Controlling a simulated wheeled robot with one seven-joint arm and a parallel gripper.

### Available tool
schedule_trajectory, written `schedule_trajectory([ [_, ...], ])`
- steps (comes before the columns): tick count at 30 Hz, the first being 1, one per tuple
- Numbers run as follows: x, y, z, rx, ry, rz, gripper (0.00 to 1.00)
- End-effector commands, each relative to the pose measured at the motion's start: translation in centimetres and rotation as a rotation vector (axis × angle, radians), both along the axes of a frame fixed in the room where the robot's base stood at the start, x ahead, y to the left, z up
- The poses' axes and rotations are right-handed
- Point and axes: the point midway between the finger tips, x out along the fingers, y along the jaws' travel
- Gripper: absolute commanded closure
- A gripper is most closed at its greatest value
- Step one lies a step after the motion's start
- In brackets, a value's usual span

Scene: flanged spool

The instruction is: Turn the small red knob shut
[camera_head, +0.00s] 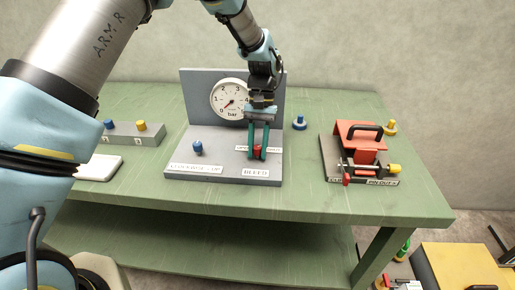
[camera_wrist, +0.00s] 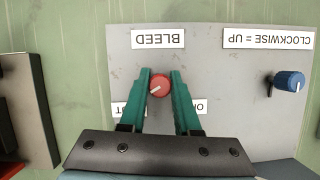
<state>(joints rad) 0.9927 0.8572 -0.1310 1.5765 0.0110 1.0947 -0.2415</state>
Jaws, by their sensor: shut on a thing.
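The small red knob (camera_wrist: 160,86) is on the grey panel above the BLEED label (camera_head: 256,173). Its white pointer line shows in the wrist view, aimed toward the lower left there. My gripper (camera_wrist: 160,79) has its green fingers on either side of the knob and is shut on it. In the head view the gripper (camera_head: 257,156) comes down from above, and its fingers partly hide the red knob (camera_head: 258,149). Labels on both sides of the knob are partly covered by the fingers. The dial gauge (camera_head: 230,99) marked bar stands on the upright plate behind, its needle toward the lower left.
A blue knob (camera_head: 197,148) sits left of the red one on the same panel. A red clamp fixture with a black handle (camera_head: 364,132) stands to the right. A blue-topped peg (camera_head: 299,122) and a yellow one (camera_head: 390,127) stand behind. A grey block (camera_head: 133,133) is at left.

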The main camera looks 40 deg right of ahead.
Motion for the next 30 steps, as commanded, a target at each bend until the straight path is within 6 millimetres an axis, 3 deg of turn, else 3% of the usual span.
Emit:
schedule_trajectory([
  [12, -0.06, 0.03, 0.00, 0.002, 0.001, -0.008, 1.00],
  [13, -0.06, 0.03, 0.00, 0.002, 0.001, -0.008, 0.66],
  [19, -0.04, 0.03, 0.00, 0.001, 0.000, -0.007, 0.43],
  [21, -0.03, 0.02, -0.01, 0.000, 0.001, -0.006, 0.39],
  [30, 0.12, -0.16, 0.36, 0.000, 0.000, -0.005, 0.39],
])
